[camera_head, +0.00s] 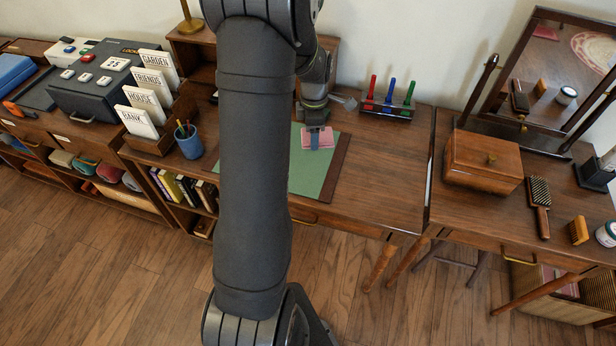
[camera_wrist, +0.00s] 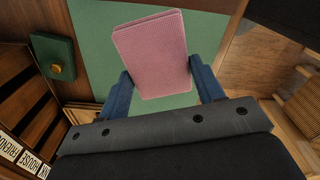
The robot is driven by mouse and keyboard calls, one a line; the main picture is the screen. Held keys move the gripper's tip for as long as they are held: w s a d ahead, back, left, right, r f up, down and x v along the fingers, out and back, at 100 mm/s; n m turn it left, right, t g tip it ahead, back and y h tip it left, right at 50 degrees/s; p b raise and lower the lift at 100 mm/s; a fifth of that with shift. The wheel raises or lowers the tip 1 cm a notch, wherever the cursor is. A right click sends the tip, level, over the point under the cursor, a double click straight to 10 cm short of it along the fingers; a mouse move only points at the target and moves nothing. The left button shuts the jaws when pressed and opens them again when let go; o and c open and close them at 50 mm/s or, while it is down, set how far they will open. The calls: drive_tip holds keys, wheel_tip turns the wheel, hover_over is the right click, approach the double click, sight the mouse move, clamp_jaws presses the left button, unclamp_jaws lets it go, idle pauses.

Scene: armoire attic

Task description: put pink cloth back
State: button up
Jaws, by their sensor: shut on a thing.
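The pink cloth (camera_wrist: 152,50) is a folded, ribbed rectangle. My gripper (camera_wrist: 158,88) is shut on it, with a blue finger on each side of its near end. In the head view the cloth (camera_head: 317,138) shows at the tip of my gripper (camera_head: 314,142), over the green desk mat (camera_head: 312,176). I cannot tell whether the cloth touches the mat. My arm hides part of the desk and mat in the head view.
A rack (camera_head: 388,106) with red, blue and green items stands at the desk's back. Rolled cloths (camera_head: 85,166) lie in the low left shelf. A blue pen cup (camera_head: 189,142) and a card rack (camera_head: 160,136) stand left. A wooden box (camera_head: 482,162) stands right. The desk's right part is clear.

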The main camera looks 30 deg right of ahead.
drive_tip(key=s+m, duration=0.4)
drive_tip(key=s, duration=1)
hover_over(307, 179)
wheel_tip(307, 179, down, 6)
drive_tip(key=shift+a+f, duration=0.1)
drive_tip(key=shift+f, duration=2.15)
drive_tip(key=shift+f, duration=0.1)
drive_tip(key=o, duration=0.9)
wheel_tip(307, 179, up, 12)
drive_tip(key=shift+r, duration=0.15)
